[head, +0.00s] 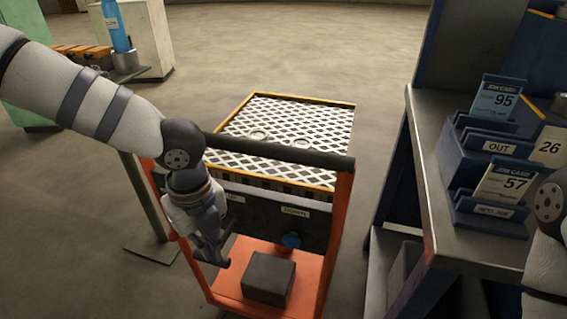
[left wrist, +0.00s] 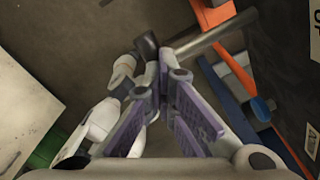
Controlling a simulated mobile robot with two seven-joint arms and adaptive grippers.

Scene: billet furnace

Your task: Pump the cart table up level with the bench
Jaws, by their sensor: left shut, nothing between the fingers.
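The cart (head: 340,225) has an orange frame, a dark push bar and a perforated table (head: 290,122) with yellow edges. The table appears lower than the grey bench top (head: 440,130) to its right. A dark panel under the push bar carries two labels, one partly hidden by my left arm. My left gripper (head: 215,250) is shut and empty at the cart's near left side, pointing down. In the left wrist view its fingertips (left wrist: 164,75) meet near a grey bar.
Job card holders (head: 490,210) stand on the bench. A post with a flat foot (head: 150,250) stands left of the cart. A blue cylinder (head: 117,30) stands at the back left. The floor behind the cart is clear. Part of my right arm shows at the right edge.

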